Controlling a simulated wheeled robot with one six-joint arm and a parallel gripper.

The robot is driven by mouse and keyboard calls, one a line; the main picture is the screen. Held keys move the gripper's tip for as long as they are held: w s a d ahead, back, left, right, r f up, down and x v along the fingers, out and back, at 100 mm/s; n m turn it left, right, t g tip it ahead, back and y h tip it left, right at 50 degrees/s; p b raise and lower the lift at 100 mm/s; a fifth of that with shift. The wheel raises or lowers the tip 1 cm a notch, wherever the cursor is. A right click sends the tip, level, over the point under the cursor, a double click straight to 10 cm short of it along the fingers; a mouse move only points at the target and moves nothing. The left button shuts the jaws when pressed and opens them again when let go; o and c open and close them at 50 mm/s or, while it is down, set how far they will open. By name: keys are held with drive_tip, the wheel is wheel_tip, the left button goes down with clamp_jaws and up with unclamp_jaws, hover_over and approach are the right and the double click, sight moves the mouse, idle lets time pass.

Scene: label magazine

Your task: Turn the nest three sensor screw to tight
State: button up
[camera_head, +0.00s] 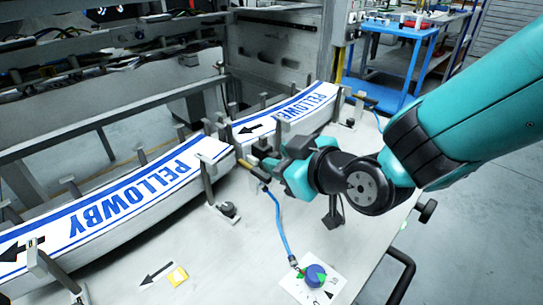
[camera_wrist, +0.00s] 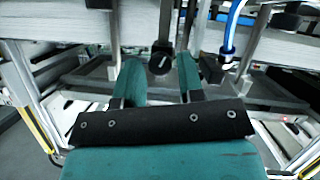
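A round black screw knob (camera_wrist: 160,64) with a pale mark on its face shows in the wrist view, at the foot of a dark upright post. My gripper (camera_wrist: 160,72) has its two teal fingers apart, one on each side of the knob, with gaps visible; I cannot tell how deep the knob lies between them. In the head view my gripper (camera_head: 262,160) is at the near side of the label magazine, by the gap between two label stacks, and hides the knob there. No nest number is readable.
Two label stacks (camera_head: 130,205) (camera_head: 287,113) marked PELLOWBY lie between upright posts. A yellow tag (camera_head: 178,275) lies on the tabletop. A blue cart (camera_head: 385,93) stands behind.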

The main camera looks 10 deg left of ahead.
drive_tip(key=c, duration=0.7)
drive_tip(key=shift+o, duration=0.2)
